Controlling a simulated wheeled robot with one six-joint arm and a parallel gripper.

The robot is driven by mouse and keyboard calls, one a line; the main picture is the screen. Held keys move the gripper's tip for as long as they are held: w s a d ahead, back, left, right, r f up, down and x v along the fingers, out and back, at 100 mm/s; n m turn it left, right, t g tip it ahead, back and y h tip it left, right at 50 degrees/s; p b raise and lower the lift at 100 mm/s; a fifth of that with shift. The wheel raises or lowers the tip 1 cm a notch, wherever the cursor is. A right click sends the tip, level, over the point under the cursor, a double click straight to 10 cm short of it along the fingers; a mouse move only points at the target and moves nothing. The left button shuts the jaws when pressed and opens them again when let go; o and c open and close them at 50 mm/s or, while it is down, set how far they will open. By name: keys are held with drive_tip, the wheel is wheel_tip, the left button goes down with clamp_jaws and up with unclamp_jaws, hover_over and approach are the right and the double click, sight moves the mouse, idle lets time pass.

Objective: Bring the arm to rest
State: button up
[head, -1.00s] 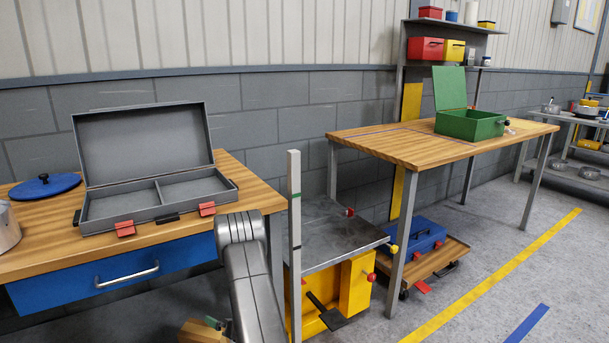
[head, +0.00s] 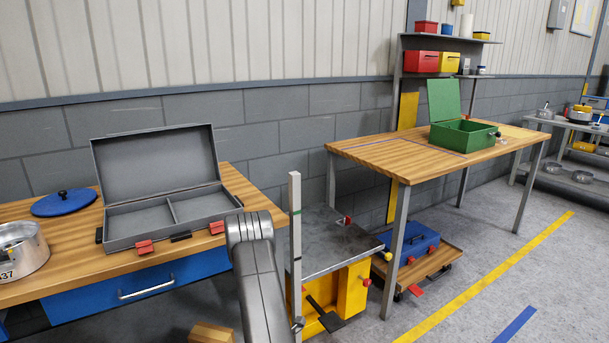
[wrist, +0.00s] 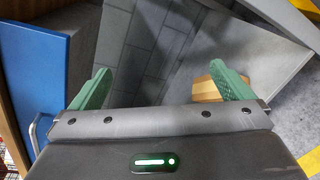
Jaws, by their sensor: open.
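My gripper (wrist: 168,92) shows in the wrist view with its two green fingers spread wide apart. Nothing is between the fingers; floor and grey wall tiles show behind them. In the head view my grey arm (head: 258,275) rises at the lower middle, in front of the gap between the left bench and the yellow lift cart. The gripper itself is not visible in the head view.
An open grey case (head: 205,206) and a blue lid (head: 64,203) lie on the left bench (head: 70,268). A wooden block (wrist: 206,90) lies behind the right finger. A grey post (head: 295,240) stands close right of my arm.

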drive_tip(key=shift+s+d+r+m+t+h+p, duration=0.3)
drive_tip(key=shift+d+r+m+p, duration=0.15)
drive_tip(key=shift+d+r+m, duration=0.15)
drive_tip(key=shift+s+d+r+m+t+h+p, duration=0.15)
drive_tip(key=shift+d+r+m+h+p, duration=0.15)
drive_tip(key=shift+d+r+m+p, duration=0.3)
drive_tip(key=shift+s+d+r+m+t+h+p, duration=0.3)
drive_tip(key=shift+d+r+m, duration=0.2)
drive_tip(key=shift+d+r, duration=0.25)
